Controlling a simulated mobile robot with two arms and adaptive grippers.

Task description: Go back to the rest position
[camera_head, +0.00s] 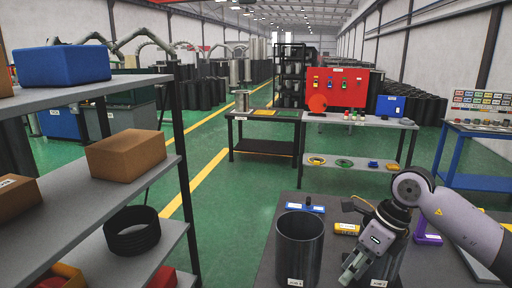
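My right gripper (353,266) hangs at the front of the dark table (262,272), its arm coming in from the right. Its fingers point down and to the left; whether they are parted cannot be made out. A black open cylinder (299,248) with a white label stands upright on the table, left of the gripper and apart from it. A second dark labelled cylinder (390,270) stands behind and below my gripper, largely hidden by it. Whether the gripper touches it is unclear. My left gripper is not in view.
A shelf rack (85,83) with boxes and black rings fills the left. A blue item (305,207) and a yellow item (346,229) lie on the near table. Farther back stands a workbench with a red panel (340,86). Green floor between is clear.

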